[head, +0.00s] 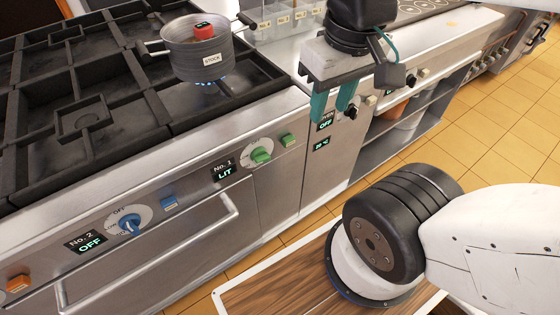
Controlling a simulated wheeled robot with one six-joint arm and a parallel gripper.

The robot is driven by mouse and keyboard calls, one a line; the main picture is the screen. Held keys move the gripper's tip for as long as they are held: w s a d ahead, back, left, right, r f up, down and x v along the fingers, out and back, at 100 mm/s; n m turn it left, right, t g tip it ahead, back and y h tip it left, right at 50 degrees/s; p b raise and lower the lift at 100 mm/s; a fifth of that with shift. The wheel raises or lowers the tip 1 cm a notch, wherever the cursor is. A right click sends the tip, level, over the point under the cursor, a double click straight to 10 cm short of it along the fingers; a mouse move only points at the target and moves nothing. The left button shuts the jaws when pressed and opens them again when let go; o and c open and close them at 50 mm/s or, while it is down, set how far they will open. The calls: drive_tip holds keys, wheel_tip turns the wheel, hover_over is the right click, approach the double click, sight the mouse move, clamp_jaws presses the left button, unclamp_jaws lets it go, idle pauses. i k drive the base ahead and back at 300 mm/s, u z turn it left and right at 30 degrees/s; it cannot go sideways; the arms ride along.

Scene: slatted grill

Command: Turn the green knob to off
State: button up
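The green knob (261,156) sits on a pale round dial on the stove's front panel. The display to its left (224,171) reads "No. 1 LIT". A blue flame (207,84) burns under the grey pot (198,52) labelled "STOCK", which holds a red object. My gripper (331,108) points down in front of the panel, to the right of the green knob and apart from it. Its two teal fingers are slightly apart with nothing visible between them. The green knob is not hidden.
A green block (288,140) is right of the knob. A blue knob (130,224) with display "No. 2 OFF" is at lower left. An oven handle (150,262) sticks out below the panel. Black grates (85,120) cover the stove top. A black knob (351,112) is close beside my gripper.

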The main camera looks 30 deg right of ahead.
sight(259, 155)
drive_tip(key=z, duration=2.45)
drive_tip(key=k, duration=1.2)
drive_tip(key=u, duration=2.45)
drive_tip(key=i, duration=0.5)
